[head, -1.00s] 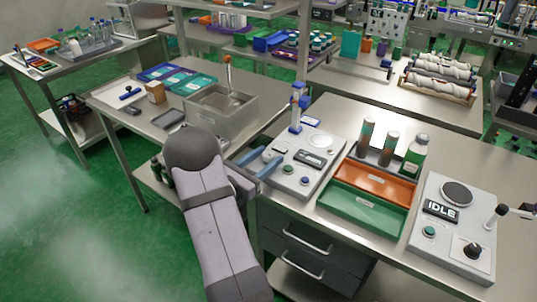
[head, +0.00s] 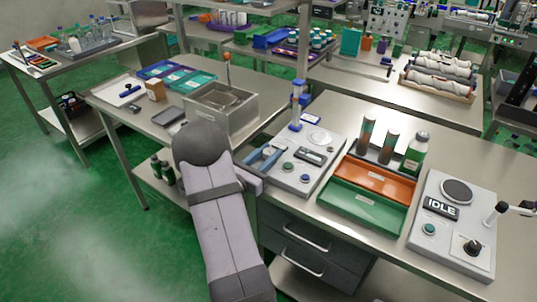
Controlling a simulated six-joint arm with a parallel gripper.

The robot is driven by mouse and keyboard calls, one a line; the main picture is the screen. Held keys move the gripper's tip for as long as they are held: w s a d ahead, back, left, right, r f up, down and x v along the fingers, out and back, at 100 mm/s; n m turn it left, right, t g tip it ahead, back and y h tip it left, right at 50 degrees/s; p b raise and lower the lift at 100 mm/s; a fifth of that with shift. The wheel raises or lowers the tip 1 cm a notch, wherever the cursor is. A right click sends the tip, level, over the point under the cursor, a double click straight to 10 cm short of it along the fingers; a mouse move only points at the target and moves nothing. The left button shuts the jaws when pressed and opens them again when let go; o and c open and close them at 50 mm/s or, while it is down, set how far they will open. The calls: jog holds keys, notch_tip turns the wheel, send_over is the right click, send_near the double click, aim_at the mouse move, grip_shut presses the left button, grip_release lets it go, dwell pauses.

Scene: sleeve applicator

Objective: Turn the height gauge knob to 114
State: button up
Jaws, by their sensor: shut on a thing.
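The height gauge (head: 297,108) is a blue upright column on a light grey panel (head: 318,178) at the middle of the bench. A small dark display (head: 309,156) lies on the panel, and its number is too small to read. My gripper (head: 272,155) is at the panel's left side, with its blue fingers shut on the height gauge knob. The fingers and the small size of the view mostly hide the knob, and its setting cannot be read. Two round buttons, one of them green (head: 288,167), sit on the panel right of my fingers.
A metal basin (head: 240,115) stands behind and left of my gripper. Orange (head: 372,181) and green (head: 352,208) trays, with bottles behind them, lie right of the panel. A grey unit reading IDLE (head: 440,208) stands at the far right.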

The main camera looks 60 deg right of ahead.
jog(key=n+t, duration=0.1)
jog(key=t, duration=0.1)
jog(key=n+t+b, duration=0.1)
jog(key=t, duration=0.1)
jog(key=shift+s+d+n, duration=0.1)
jog(key=shift+s+n, duration=0.05)
jog(key=shift+n, duration=0.15)
jog(key=shift+r+n+t+y+b, duration=0.1)
jog(key=shift+n+t+y+b, duration=0.4)
jog(key=shift+t, duration=0.4)
jog(key=o, duration=1)
jog(key=shift+o, duration=0.2)
